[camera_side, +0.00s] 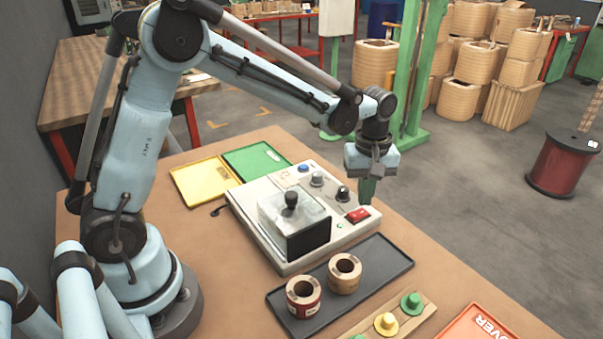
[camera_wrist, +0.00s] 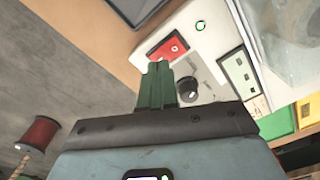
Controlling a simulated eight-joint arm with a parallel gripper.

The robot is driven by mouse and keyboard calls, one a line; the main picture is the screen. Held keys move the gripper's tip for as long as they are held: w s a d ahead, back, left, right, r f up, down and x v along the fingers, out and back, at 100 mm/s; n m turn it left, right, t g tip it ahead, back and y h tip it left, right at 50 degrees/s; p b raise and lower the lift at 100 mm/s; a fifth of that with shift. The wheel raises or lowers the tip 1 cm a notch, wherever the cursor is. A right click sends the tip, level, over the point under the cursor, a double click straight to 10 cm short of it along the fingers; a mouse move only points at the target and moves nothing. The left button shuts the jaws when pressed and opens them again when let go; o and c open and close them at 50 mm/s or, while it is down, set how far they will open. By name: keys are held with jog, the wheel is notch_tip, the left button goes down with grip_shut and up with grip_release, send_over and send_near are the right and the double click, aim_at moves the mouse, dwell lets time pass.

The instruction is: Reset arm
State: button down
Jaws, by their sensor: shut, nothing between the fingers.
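My gripper (camera_side: 367,190) hangs over the right corner of the grey-white test machine (camera_side: 270,250), beside its red switch (camera_side: 358,214). Its green fingers are closed together and empty. In the wrist view the shut fingers (camera_wrist: 158,84) point toward the red switch (camera_wrist: 168,50), with a black knob (camera_wrist: 188,88) just to their right. Whether the fingertips touch the machine is unclear. My arm reaches out over the table from the left.
A dark tray (camera_side: 385,262) holds a red-wrapped coil (camera_side: 303,297) and a tan coil (camera_side: 344,273). A wooden strip (camera_side: 420,306) carries coloured plugs. Yellow (camera_side: 200,182) and green (camera_side: 255,158) trays lie behind the machine. An orange tray (camera_side: 475,325) is front right.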

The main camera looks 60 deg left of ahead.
aim_at(362, 211)
jog(key=shift+f, duration=1.05)
jog(key=shift+r, duration=4.1)
jog(key=s+a+r+n+h, duration=0.1)
jog(key=s+a+r+n, duration=0.3)
jog(key=s+a, duration=0.3)
jog(key=a+r, duration=0.1)
jog(key=a, duration=0.1)
jog(key=shift+s+a+r+n+h, duration=0.25)
jog(key=shift+a+n+h, duration=0.05)
jog(key=shift+a, duration=0.05)
